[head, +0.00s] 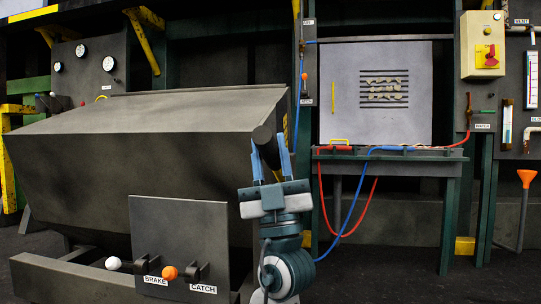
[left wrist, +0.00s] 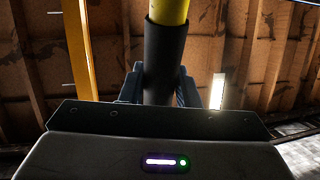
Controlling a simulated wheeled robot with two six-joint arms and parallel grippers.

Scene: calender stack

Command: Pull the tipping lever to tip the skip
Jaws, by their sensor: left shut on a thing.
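The skip (head: 150,165) is a large dark grey sloped-sided tub filling the left half of the head view. The tipping lever (head: 264,135) shows at the skip's right end as a thick dark grip pointing toward me. In the left wrist view the lever (left wrist: 165,60) has a black sleeve over a yellow bar. My left gripper (head: 270,152), with blue fingers, is shut on the lever's dark grip from below. My right gripper is not in view.
A bench (head: 400,168) with red and blue hoses stands right. Dark floor lies open at the lower right.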

